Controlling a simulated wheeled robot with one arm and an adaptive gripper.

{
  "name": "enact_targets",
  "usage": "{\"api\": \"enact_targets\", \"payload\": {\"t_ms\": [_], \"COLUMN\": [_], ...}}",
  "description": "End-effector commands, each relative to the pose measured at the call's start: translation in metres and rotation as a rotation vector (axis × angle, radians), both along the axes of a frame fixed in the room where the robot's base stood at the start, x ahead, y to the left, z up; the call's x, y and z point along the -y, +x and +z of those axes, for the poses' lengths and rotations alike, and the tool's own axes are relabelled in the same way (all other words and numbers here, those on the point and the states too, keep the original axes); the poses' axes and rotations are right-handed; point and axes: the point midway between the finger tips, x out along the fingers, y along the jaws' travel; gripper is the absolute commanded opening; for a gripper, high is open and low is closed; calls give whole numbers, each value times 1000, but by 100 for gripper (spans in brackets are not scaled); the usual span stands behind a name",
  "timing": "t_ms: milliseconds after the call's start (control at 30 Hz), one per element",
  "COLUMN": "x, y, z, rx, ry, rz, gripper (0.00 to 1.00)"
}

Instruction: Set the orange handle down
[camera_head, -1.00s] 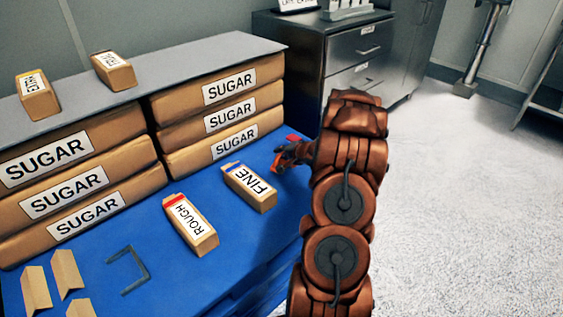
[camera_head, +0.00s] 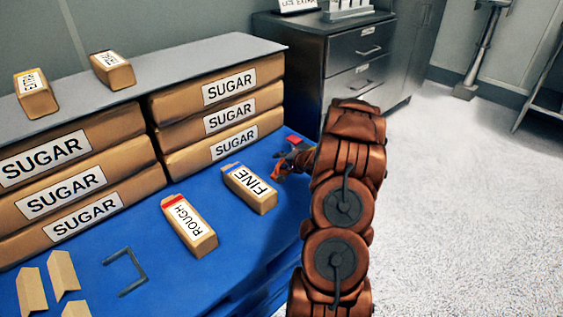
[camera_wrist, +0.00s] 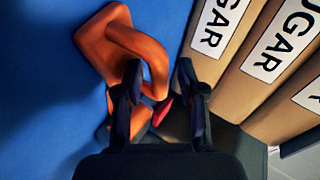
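The orange handle (camera_wrist: 130,48) is in the wrist view, a curved loop on a wider base, against the blue tabletop. Only a small orange part of it (camera_head: 278,171) shows in the head view, at the table's right edge beside my gripper (camera_head: 292,158). In the wrist view my gripper (camera_wrist: 160,80) has its two dark fingers apart. The left finger sits inside the loop and the right finger outside it, with the loop's bar between them. A gap shows beside the bar. I cannot tell whether the base rests fully on the table.
The FINE box (camera_head: 250,188) and ROUGH box (camera_head: 190,225) lie left of my gripper. Stacked SUGAR bags (camera_head: 225,125) stand behind, under a grey shelf (camera_head: 170,75). A small red piece (camera_head: 293,139) shows near my gripper. Blue table (camera_head: 190,280) is clear in front.

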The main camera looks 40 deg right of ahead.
Motion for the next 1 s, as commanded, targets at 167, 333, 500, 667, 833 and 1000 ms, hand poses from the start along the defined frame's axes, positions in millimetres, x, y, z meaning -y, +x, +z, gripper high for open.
{"api": "enact_targets", "payload": {"t_ms": [167,333,500,667,833,1000], "x": [0,0,-2,-3,-6,-7], "y": [0,0,-23,-50,-77,-95], "z": [0,1,17,36,50,60], "rx": [0,0,0,0,-2,0], "ry": [0,-1,3,-1,1,-1], "rz": [0,0,-3,-4,-3,-3], "gripper": [40,40,40,40,40,40]}}
